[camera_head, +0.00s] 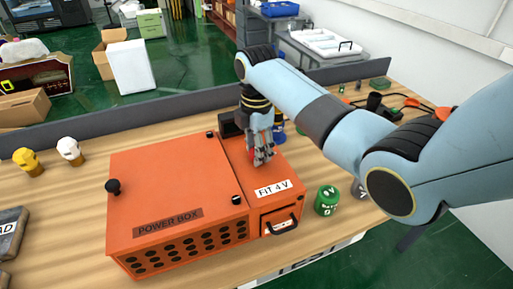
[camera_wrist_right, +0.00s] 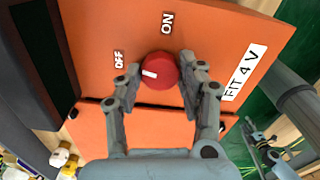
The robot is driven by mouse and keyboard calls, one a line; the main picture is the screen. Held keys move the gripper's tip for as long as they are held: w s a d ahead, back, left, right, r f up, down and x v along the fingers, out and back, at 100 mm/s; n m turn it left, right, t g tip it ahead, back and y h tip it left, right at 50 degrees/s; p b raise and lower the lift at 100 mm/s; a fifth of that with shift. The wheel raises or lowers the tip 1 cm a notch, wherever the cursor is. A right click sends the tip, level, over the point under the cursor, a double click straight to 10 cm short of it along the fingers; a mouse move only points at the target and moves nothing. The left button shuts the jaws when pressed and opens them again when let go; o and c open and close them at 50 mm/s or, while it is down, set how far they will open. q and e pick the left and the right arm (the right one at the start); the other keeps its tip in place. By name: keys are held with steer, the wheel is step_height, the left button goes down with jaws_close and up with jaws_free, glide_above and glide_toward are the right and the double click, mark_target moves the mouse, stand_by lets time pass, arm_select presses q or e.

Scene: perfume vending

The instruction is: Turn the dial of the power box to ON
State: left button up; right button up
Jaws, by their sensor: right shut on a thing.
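The orange power box (camera_head: 170,180) stands on the wooden table, with a "POWER BOX" label on its front and a "FIT 4 V" label on its right section. In the right wrist view the red round dial (camera_wrist_right: 159,70) sits on the orange panel (camera_wrist_right: 215,45). Its white mark lies on its left side, nearer the OFF label (camera_wrist_right: 118,60) than the ON label (camera_wrist_right: 167,22). My right gripper (camera_head: 261,160) reaches down onto the box's right section. In the wrist view its fingers (camera_wrist_right: 160,80) are shut on the dial from both sides. The dial is hidden in the head view. My left gripper is out of view.
A green battery can (camera_head: 327,200) stands right of the box. Yellow (camera_head: 28,161) and white (camera_head: 69,150) skull-like bottles stand at left.

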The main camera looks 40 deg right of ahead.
steer(key=m, duration=0.4)
steer(key=shift+m, duration=0.3)
steer(key=m, duration=0.3)
steer(key=shift+m, duration=0.3)
steer(key=m, duration=0.3)
steer(key=shift+m, duration=2.1)
steer(key=o, duration=1.2)
